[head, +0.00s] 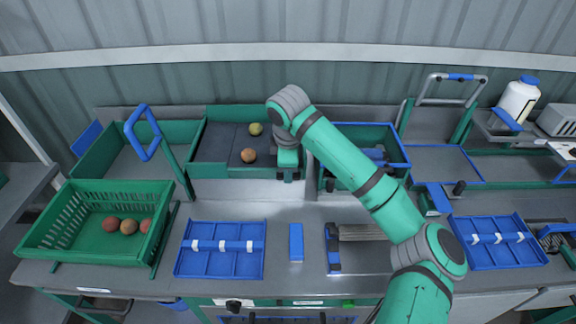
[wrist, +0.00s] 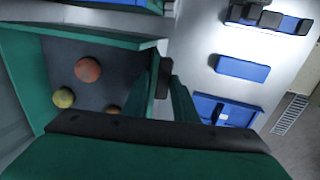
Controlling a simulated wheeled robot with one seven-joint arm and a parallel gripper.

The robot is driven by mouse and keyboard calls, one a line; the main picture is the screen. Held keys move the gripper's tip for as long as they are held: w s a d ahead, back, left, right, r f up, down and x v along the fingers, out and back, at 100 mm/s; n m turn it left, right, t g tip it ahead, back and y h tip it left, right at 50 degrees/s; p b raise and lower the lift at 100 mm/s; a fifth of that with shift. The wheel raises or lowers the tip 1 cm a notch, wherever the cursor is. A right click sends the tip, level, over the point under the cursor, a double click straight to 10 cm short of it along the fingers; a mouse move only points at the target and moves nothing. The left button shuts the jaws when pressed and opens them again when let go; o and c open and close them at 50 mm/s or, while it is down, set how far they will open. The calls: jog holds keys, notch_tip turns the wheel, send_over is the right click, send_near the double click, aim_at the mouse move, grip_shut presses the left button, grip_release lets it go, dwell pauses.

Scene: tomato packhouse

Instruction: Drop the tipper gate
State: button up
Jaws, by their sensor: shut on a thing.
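The tipper box (head: 220,143) has green walls and a dark floor. A yellow-green tomato (head: 256,129) and an orange one (head: 249,155) lie inside. The tipper gate (wrist: 146,84) appears as a green panel along the box's front side, seen nearly edge-on in the wrist view. My gripper (head: 288,177) is at the box's front right corner, pointing down. It is shut on the gate's edge, and its fingers and my wrist hide the grip point. The wrist view shows a red tomato (wrist: 88,70), a yellow one (wrist: 63,97) and a partly hidden brownish one (wrist: 112,110).
A green crate (head: 60,204) with several tomatoes stands at left. Blue divided trays (head: 190,262) (head: 484,265) and a blue block (head: 296,242) lie on the bench. A blue-rimmed green bin (head: 402,145) is right of my gripper. A blue handle (head: 142,130) rises left of the tipper.

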jog(key=s+f+t, duration=0.1)
jog(key=t, duration=0.1)
jog(key=s+f+t, duration=0.1)
jog(key=t, duration=0.2)
jog(key=s+f+t, duration=0.2)
jog(key=t, duration=0.1)
jog(key=shift+s+f+t, duration=0.2)
jog(key=shift+f+t, duration=0.45)
jog(key=shift+t, duration=0.45)
jog(key=shift+f+t, duration=0.7)
jog(key=shift+t, duration=0.5)
jog(key=shift+f, duration=0.1)
jog(key=o, duration=0.8)
jog(key=shift+d, duration=0.1)
jog(key=shift+s, duration=0.1)
